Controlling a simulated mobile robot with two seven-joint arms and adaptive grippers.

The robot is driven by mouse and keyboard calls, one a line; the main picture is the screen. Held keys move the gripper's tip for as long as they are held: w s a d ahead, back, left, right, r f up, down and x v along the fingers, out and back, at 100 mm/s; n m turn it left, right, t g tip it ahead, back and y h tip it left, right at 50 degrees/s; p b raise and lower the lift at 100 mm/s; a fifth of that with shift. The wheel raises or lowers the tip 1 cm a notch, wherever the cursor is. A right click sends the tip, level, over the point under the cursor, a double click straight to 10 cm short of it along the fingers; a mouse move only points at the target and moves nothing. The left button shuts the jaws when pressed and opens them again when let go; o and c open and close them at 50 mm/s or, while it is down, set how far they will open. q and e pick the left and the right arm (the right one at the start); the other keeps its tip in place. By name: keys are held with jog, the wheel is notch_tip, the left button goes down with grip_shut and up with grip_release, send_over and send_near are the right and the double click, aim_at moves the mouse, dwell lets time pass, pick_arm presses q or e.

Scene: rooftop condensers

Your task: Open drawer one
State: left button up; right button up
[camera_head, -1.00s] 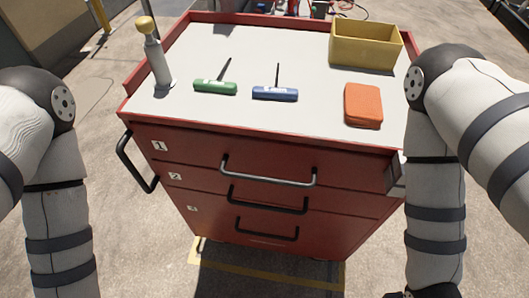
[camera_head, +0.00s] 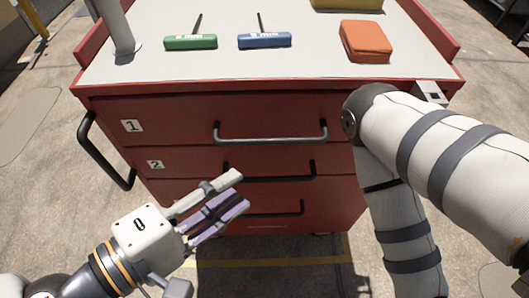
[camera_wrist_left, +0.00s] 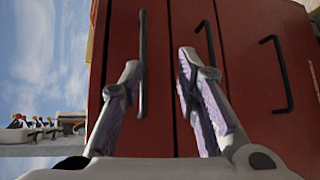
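The red tool cabinet (camera_head: 240,185) has a front drawer one (camera_head: 180,118) marked with a "1" label (camera_head: 131,126). The drawer looks shut, flush with the front. Its grey bar handle (camera_head: 270,138) runs across it and stands upright in the left wrist view (camera_wrist_left: 142,50). My left gripper (camera_head: 241,189) is open and empty, in front of the cabinet; in the head view it shows below the drawer one handle, over the left end of drawer two's handle. In the left wrist view its fingers (camera_wrist_left: 160,65) are apart, with the handle just beside the left finger. My right gripper is out of view.
Lower dark handles, drawer two's (camera_head: 270,177) and drawer three's (camera_head: 275,212), stick out below. A side rail (camera_head: 105,155) juts out at left. On top lie a green tool (camera_head: 190,42), a blue tool (camera_head: 264,40) and an orange case (camera_head: 365,41). My right arm covers the cabinet's right side.

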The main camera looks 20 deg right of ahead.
aim_at(272, 143)
pick_arm(q)
jog(key=x, duration=0.4)
jog(key=w+r+x, duration=0.1)
jog(key=x, duration=0.2)
jog(key=r+b+x, duration=0.1)
jog(key=x, duration=0.3)
jog(key=shift+w+d+r, duration=0.15)
jog(key=shift+w, duration=0.35)
grip_shut()
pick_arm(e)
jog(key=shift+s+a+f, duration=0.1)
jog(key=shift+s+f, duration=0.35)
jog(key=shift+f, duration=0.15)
